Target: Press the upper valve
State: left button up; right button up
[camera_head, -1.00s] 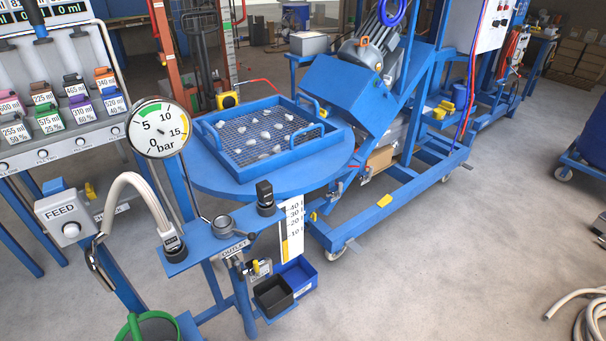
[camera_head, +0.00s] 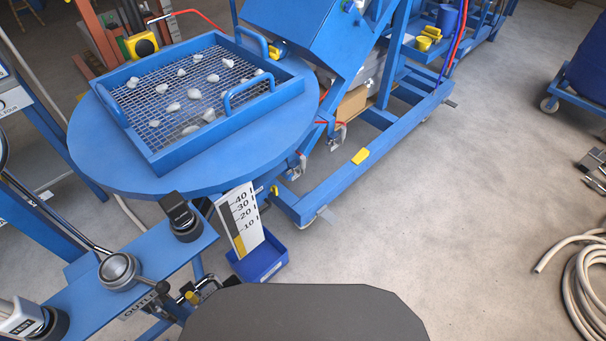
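Two valve-like fittings sit on the blue outlet beam at the lower left: a black-capped one (camera_head: 181,216) near the round table, and a round grey one with a long metal lever (camera_head: 118,270) beside the OUTLET label. A smaller fitting with a yellow part (camera_head: 191,295) sits below the beam. No label tells which is the upper valve. A white and black TEST fitting (camera_head: 24,318) is cut by the left edge. Neither of my grippers is in view, and nothing touches the fittings.
A blue round table (camera_head: 95,165) carries a blue mesh tray (camera_head: 165,164) with several pale lumps. A white scale (camera_head: 239,220) and blue bin (camera_head: 262,263) stand beside the beam. A dark grey shape hides the bottom centre. Floor is clear at centre right; a coiled hose (camera_head: 572,262) lies right.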

aim_at(300, 170)
jog(key=k, duration=1.35)
jog(key=z, duration=0.5)
jog(key=i, duration=1.05)
jog(key=z, duration=0.45)
